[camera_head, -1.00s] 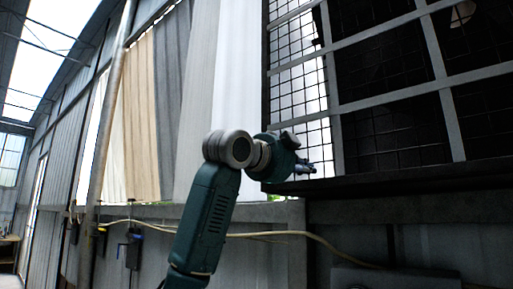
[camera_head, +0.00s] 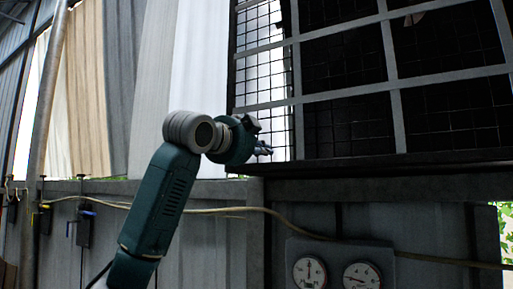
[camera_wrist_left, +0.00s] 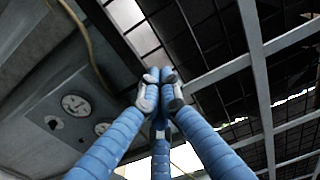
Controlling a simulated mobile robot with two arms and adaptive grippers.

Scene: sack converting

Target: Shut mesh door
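The mesh door (camera_head: 391,97), a dark wire grid with grey bars, fills the upper right of the head view. It also shows on the right of the left wrist view (camera_wrist_left: 255,70). I cannot tell how far it stands open. My left gripper (camera_head: 264,150) is in front of the lower left part of the mesh, near the bottom edge. In the left wrist view its blue fingers (camera_wrist_left: 160,92) come together at the tips, with nothing seen between them. I cannot tell whether they touch the door. My right gripper is not in view.
Below the mesh is a grey panel with round gauges (camera_head: 309,272), also in the left wrist view (camera_wrist_left: 76,105). A pale cable (camera_head: 290,226) runs along the wall. Pale hanging sheets (camera_head: 152,75) and a pole (camera_head: 45,120) are at left.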

